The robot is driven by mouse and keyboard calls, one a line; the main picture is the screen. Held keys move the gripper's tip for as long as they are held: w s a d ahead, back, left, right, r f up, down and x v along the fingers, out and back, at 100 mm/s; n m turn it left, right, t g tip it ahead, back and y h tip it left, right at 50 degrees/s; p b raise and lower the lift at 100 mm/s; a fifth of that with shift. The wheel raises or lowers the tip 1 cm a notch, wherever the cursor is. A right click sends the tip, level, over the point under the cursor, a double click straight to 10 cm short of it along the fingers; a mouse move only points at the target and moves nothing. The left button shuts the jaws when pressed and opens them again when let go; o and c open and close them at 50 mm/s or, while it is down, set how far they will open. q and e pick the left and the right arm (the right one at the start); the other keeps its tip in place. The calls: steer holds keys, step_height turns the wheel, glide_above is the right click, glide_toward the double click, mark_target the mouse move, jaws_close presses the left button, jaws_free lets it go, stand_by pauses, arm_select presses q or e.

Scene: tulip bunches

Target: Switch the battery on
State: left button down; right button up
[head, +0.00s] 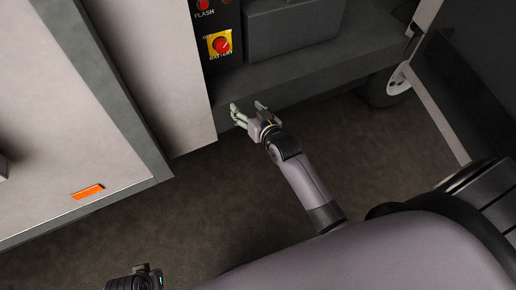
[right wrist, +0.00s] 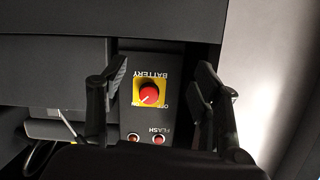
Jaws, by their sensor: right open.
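The battery switch is a red round knob (head: 222,45) on a yellow plate, set in a dark panel. It also shows in the right wrist view (right wrist: 149,94), upside down, with BATTERY above it and OFF at its lower right. My right gripper (head: 247,109) is open and empty, below the panel in the head view. In the right wrist view its fingers (right wrist: 160,80) stand left and right of the switch, apart from it. A black part of my left arm shows at the bottom edge; its fingers cannot be made out.
A red FLASH button (head: 203,5) sits on the same panel, also in the right wrist view (right wrist: 158,140). A dark box (head: 293,27) stands right of the panel on a grey ledge. A light cabinet door (head: 60,110) with an orange reflector (head: 88,191) fills the left.

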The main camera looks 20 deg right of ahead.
arm_select(q)
steer(key=w+p+v, duration=0.2)
steer(key=p+v, duration=0.5)
steer(key=v, duration=0.1)
steer(key=shift+r, duration=0.3)
arm_select(e)
steer(key=s+a+f+n+g, duration=0.1)
steer(key=s+f+g, duration=0.3)
steer(key=s+f, duration=0.5)
step_height(320, 180, down, 3)
steer(key=shift+s+r+g, duration=0.1)
steer(key=shift+s+g, duration=0.2)
steer(key=shift+s, duration=0.05)
